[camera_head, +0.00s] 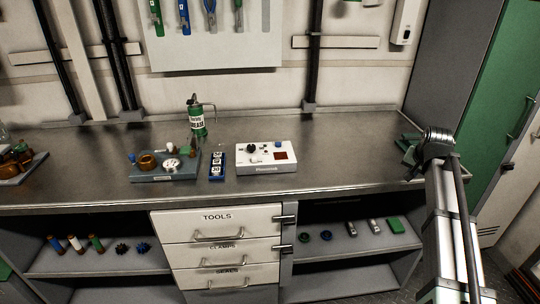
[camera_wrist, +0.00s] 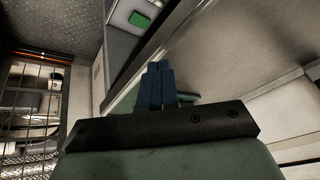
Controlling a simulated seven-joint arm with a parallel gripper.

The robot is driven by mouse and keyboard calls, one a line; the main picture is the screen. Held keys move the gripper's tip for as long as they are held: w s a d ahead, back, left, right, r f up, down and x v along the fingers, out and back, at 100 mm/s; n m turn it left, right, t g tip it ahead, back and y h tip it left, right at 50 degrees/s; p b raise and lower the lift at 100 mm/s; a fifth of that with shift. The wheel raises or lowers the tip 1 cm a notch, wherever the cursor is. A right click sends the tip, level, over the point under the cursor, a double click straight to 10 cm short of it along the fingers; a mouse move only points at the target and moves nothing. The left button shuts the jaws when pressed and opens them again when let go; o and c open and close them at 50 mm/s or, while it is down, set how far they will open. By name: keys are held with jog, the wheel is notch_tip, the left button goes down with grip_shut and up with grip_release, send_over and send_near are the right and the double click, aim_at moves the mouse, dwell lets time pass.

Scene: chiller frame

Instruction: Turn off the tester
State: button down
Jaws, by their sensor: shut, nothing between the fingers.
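The tester is most likely the white box (camera_head: 265,158) on the steel worktop, just right of centre in the head view. It has a black knob, a dark red patch and small controls on its sloped top; the knob's setting is too small to read. My gripper shows in the wrist view (camera_wrist: 157,85), with its two blue fingers together and nothing held. In the head view my arm stands at the right end of the worktop, well away from the white box. The wrist view does not show the white box.
Left of the box stand a small blue block with white number tiles (camera_head: 217,163) and a grey board with gauge and brass parts (camera_head: 165,166). A green grease can (camera_head: 196,122) stands behind. The worktop (camera_head: 350,160) right of the box is clear. Drawers (camera_head: 218,236) are below.

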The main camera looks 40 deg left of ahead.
aim_at(254, 159)
jog(key=s+a+r+n+g+y, duration=0.1)
jog(key=s+a+r+n+g, duration=0.1)
jog(key=s+a, duration=0.4)
jog(key=s+a+r+n+g+y, duration=0.2)
jog(key=s+a, duration=0.4)
jog(key=a, duration=1.1)
jog(key=s+a+r+n+g+y, duration=0.1)
jog(key=s+a+r+n, duration=0.3)
jog(key=a, duration=0.8)
jog(key=shift+s+n+g+y, duration=0.4)
jog(key=shift+s+n+y, duration=0.2)
jog(key=shift+s+n, duration=0.45)
jog(key=shift+s+a+f, duration=0.1)
jog(key=shift+s+a, duration=0.05)
jog(key=x, duration=1)
jog(key=shift+s+a, duration=1.35)
